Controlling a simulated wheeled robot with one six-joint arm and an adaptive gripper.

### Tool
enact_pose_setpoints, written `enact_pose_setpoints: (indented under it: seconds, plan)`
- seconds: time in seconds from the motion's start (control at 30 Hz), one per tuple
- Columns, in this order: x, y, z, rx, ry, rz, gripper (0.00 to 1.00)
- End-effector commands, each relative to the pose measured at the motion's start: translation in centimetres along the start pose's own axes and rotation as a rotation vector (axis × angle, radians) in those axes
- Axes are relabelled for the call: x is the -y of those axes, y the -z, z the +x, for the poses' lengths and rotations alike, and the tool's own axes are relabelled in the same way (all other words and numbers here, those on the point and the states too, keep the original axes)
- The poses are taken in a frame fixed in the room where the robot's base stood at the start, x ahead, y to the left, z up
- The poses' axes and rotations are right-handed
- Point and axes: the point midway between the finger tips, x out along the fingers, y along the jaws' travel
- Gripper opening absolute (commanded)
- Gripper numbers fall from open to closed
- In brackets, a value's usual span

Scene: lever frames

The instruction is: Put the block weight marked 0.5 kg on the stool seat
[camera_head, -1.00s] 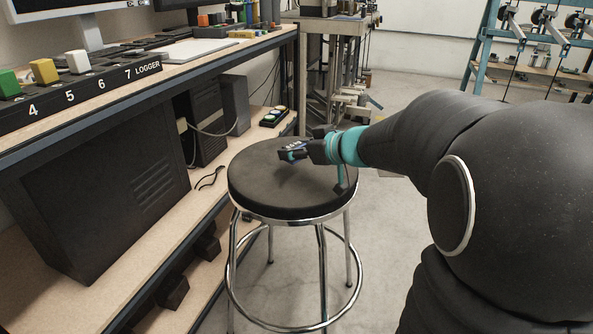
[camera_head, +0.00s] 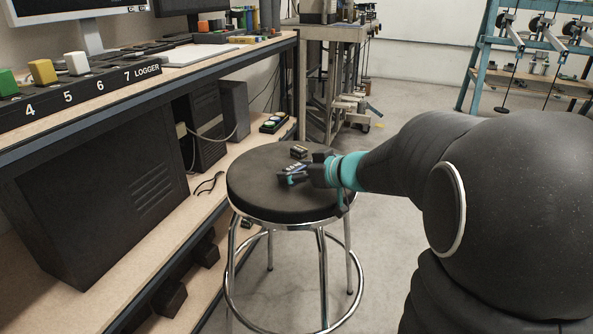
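A small dark block (camera_head: 299,152) with pale markings on it rests on the far part of the black round stool seat (camera_head: 262,200). Its markings are too small to read, so I cannot tell whether it is the 0.5 kg one. My gripper (camera_head: 287,175), dark with teal parts, reaches in from the right, low over the middle of the seat. It is on the near side of the block and appears apart from it. Its fingers are too small and overlapped to show whether they are open, and I see no block between them.
A bench with a logger strip (camera_head: 85,92) and colored blocks stands at left. Its lower shelf holds dark computer cases (camera_head: 95,205) and a small tray of round colored pieces (camera_head: 272,122). Open floor (camera_head: 390,265) lies right of the stool. A teal rack stands behind.

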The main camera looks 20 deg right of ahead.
Motion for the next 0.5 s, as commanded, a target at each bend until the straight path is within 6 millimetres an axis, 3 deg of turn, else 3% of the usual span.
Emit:
enact_pose_setpoints:
  seconds: [0.37,0.5]
  plan:
    - [0.0,0.3,-0.1,-0.001,-0.001,-0.001,0.79]
    - [-0.1,0.4,-1.6,-0.001,-0.004,0.0,0.79]
